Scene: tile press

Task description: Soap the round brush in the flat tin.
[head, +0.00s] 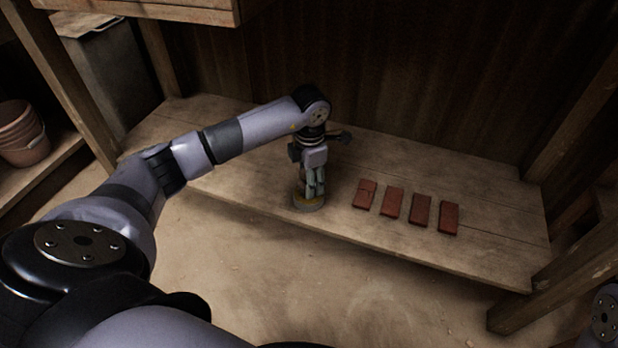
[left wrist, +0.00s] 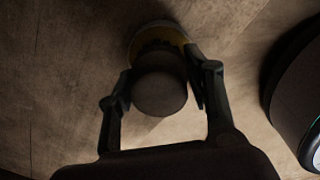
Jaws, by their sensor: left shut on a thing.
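My left gripper (head: 314,187) points down near the front edge of the bench. It is shut on the round brush (left wrist: 159,92), whose dark round handle top shows between the fingers in the left wrist view, where the gripper (left wrist: 160,65) also shows. The flat tin (head: 309,206) is round and shallow, with a yellow inside and a pale rim. It stands right below the gripper and shows beyond the brush in the left wrist view (left wrist: 136,38). The dark bristles are over the yellow; I cannot tell if they touch it. My right gripper is out of view.
Several red-brown tiles (head: 420,209) lie in a row on the wooden bench (head: 482,262), right of the tin. Wooden posts (head: 566,283) stand at the bench's ends. Pots (head: 22,135) sit on a shelf at the far left. The bench behind the tiles is clear.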

